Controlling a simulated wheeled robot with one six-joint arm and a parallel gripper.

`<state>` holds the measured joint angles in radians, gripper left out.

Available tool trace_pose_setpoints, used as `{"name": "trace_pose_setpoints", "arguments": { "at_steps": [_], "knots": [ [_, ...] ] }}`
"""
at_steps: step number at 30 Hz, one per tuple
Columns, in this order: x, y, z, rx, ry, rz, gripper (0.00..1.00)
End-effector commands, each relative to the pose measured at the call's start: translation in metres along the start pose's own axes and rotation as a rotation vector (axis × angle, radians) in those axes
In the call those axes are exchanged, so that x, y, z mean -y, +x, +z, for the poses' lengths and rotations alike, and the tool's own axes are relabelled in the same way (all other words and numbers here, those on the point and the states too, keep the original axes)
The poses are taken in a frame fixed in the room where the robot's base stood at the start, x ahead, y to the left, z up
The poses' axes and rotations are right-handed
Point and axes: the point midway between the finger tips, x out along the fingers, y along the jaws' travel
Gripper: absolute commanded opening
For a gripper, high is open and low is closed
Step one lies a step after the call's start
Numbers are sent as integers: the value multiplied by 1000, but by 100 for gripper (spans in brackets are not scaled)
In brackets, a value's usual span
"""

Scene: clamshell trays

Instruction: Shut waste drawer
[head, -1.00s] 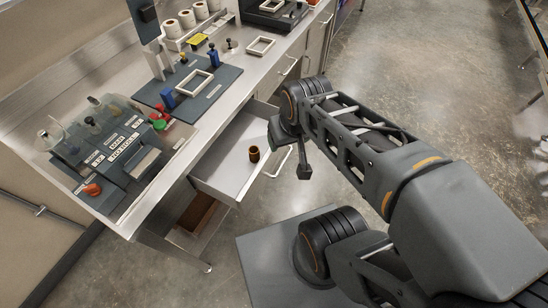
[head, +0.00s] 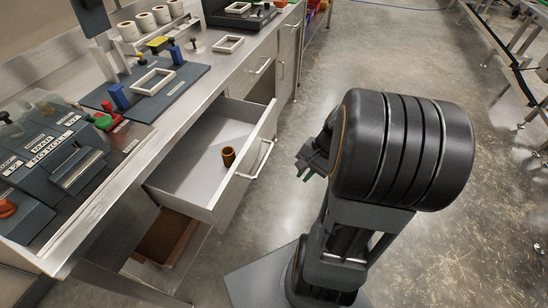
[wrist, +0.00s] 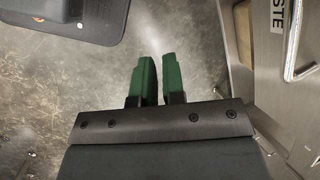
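An upper drawer (head: 242,172) stands pulled out from the bench, with a bar handle (head: 262,160) and a brown cup (head: 229,156) inside. Below it a lower drawer (head: 190,262) with a brown interior is also out. In the wrist view a label ending in "STE" (wrist: 276,14) and a bar handle (wrist: 299,62) show at the right; I cannot tell which drawer bears the label. My gripper (wrist: 159,62) has two green fingers with a narrow gap and nothing between them. In the head view it hangs over the floor, right of the upper drawer's handle, apart from it.
The bench top (head: 155,132) carries a labelled dark box (head: 60,150), a mat with a white frame (head: 153,81), blue posts and several rolls. Closed cabinet fronts continue along the bench beyond the drawers.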

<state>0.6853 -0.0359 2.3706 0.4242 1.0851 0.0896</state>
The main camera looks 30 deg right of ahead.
Motion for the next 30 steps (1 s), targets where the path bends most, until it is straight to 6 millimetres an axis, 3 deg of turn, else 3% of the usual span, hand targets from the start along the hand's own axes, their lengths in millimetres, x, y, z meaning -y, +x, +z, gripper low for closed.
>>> {"name": "trace_pose_setpoints", "arguments": {
  "at_steps": [1, 4, 7, 10, 15, 18, 23, 30],
  "knots": [
    [-17, 39, -26, 88, 183, -102, 5],
    [-24, 61, -60, 271, 516, -348, 0],
    [-21, 56, -91, 444, 757, -588, 0],
    [-10, 35, -110, 588, 883, -770, 0],
    [13, -8, -117, 758, 936, -942, 0],
    [19, -20, -115, 831, 952, -979, 0],
    [31, -16, -111, 861, 968, -965, 0],
    [71, 0, -103, 860, 965, -962, 0]
  ]
}}
